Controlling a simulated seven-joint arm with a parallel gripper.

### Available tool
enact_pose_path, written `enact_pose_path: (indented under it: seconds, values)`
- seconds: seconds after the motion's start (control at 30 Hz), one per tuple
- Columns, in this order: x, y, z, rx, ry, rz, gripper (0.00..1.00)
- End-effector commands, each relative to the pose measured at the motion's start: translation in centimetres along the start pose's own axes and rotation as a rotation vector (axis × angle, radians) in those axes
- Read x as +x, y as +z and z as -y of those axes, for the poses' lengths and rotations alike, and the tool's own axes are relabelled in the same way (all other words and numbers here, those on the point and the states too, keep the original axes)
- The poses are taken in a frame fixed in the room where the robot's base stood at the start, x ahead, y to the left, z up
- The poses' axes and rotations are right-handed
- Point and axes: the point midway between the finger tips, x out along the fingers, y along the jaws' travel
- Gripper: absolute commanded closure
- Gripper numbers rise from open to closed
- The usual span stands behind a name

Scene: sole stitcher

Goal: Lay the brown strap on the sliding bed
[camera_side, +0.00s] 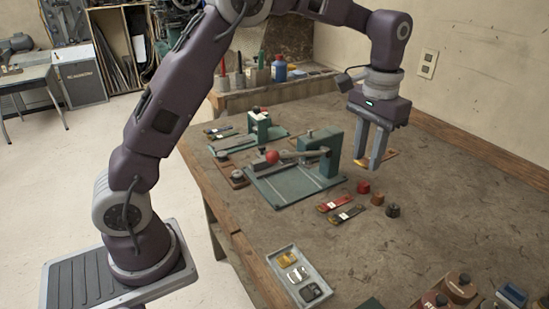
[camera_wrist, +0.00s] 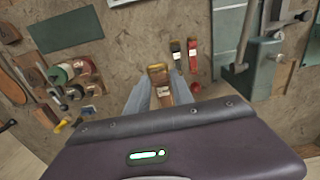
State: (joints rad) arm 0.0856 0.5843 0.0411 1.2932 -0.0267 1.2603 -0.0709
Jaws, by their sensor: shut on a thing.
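My gripper (camera_side: 372,162) is above the bench, right of the teal stitcher, its two grey fingers pointing down. It is shut on a small brown strap (camera_wrist: 158,76), which shows between the fingertips (camera_wrist: 160,95) in the wrist view; in the side view only a yellow-brown bit (camera_side: 361,163) shows at the tips. The strap appears clear of the bench. The stitcher's flat grey-green bed (camera_side: 291,188) lies left of my gripper, beside the teal upright and under a lever with a red knob (camera_side: 272,157). No strap shows on the bed.
A red strap (camera_side: 334,203) and a black strap (camera_side: 346,214) lie in front of the stitcher. Red and dark knob-like pieces (camera_side: 392,210) stand beside them. A grey tray (camera_side: 299,275) with small parts is near the front edge. A smaller green machine (camera_side: 260,125) stands behind.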

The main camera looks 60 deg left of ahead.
Motion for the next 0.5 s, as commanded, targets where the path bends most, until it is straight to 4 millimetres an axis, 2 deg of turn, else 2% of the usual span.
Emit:
enact_pose_path:
  seconds: [0.03,0.27,0.37,0.5]
  values:
    - [0.2,-0.2,1.3,-0.007,-0.003,0.004,1.0]
    - [0.3,-0.9,6.7,-0.004,-0.003,0.004,1.0]
    - [0.3,-1.0,10.2,-0.003,-0.003,0.004,1.0]
    - [0.3,-0.5,16.5,0.0,-0.003,0.005,1.0]
